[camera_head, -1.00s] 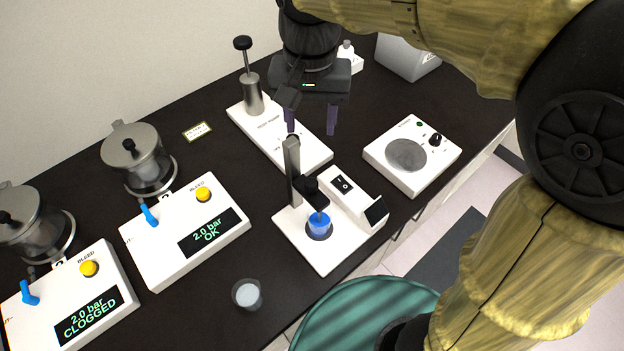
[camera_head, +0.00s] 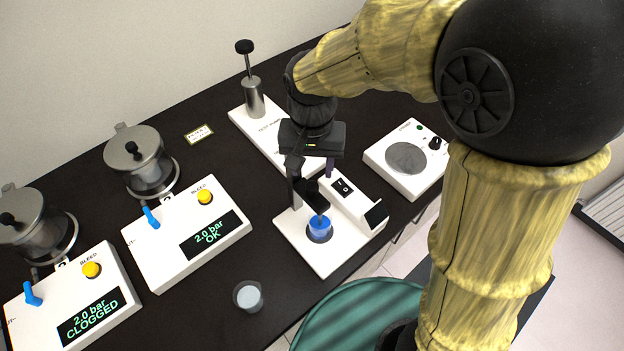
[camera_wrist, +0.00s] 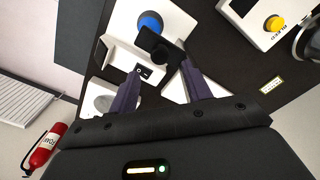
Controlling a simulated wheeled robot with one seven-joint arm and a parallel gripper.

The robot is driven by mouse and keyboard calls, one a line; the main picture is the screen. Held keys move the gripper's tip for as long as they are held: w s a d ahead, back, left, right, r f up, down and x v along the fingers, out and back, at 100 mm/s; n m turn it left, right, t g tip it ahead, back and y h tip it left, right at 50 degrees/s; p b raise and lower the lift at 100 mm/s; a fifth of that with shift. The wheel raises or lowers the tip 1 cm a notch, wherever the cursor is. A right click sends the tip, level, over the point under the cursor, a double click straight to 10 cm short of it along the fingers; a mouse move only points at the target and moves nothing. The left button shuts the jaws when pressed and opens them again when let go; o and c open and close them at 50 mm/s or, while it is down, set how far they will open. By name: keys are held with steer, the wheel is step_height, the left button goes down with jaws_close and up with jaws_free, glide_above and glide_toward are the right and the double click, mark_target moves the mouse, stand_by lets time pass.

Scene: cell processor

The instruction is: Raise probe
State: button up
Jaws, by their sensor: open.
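The probe device is a white base (camera_head: 292,247) with a dark upright post, a black probe head (camera_head: 314,196) and a switch box (camera_head: 345,190) on its right. The probe head sits over a blue cup (camera_head: 320,228) on the base. My gripper (camera_head: 312,172) is open above and behind the probe head, its fingers pointing down. In the wrist view, the probe head (camera_wrist: 157,46) lies ahead of and between my two open fingers (camera_wrist: 160,88), with the blue cup (camera_wrist: 150,22) beyond it. I cannot tell whether a finger touches the post.
A white pump base (camera_head: 255,135) with a metal plunger stands behind. A white stirrer plate (camera_head: 405,160) is to the right. Two control boxes (camera_head: 185,232) (camera_head: 72,300) with metal pots stand to the left. A small clear cup (camera_head: 248,296) is near the front edge.

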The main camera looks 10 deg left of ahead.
mark_target(312, 185)
step_height(312, 185, down, 6)
steer(key=shift+f, duration=0.1)
jaws_close()
steer(key=shift+p, duration=0.3)
